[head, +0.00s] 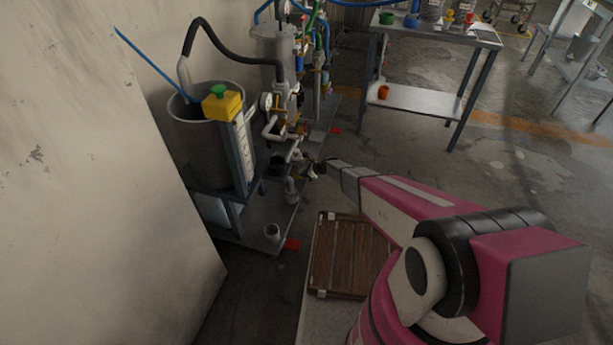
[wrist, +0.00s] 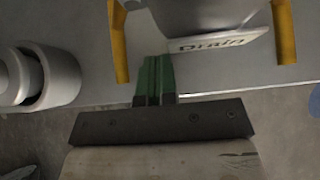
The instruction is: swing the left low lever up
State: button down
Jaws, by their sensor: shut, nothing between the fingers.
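Two yellow levers hang down in the wrist view: the left one (wrist: 118,42) is left of my gripper and the right one (wrist: 284,32) is at the upper right. A plate reading "Drain" (wrist: 225,42) lies between them. My gripper (wrist: 154,78) shows green fingers, shut and empty, between the levers and nearer the left one, with a visible gap to it. In the head view my gripper (head: 316,168) is low beside the pipework, and the low levers are too small or hidden to tell apart there.
A grey tank (head: 205,150) with a yellow box (head: 222,104) stands left of the pipes, near the wall. A wooden slatted crate (head: 345,262) lies below my arm. A grey round fitting (wrist: 45,75) is left in the wrist view. A table (head: 430,28) stands behind.

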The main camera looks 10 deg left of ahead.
jog(key=shift+s, duration=0.15)
jog(key=shift+s+r, duration=0.1)
jog(key=shift+s, duration=0.55)
jog(key=shift+s+a, duration=0.1)
jog(key=shift+s+r, duration=0.25)
jog(key=shift+s, duration=0.4)
jog(key=shift+a, duration=0.1)
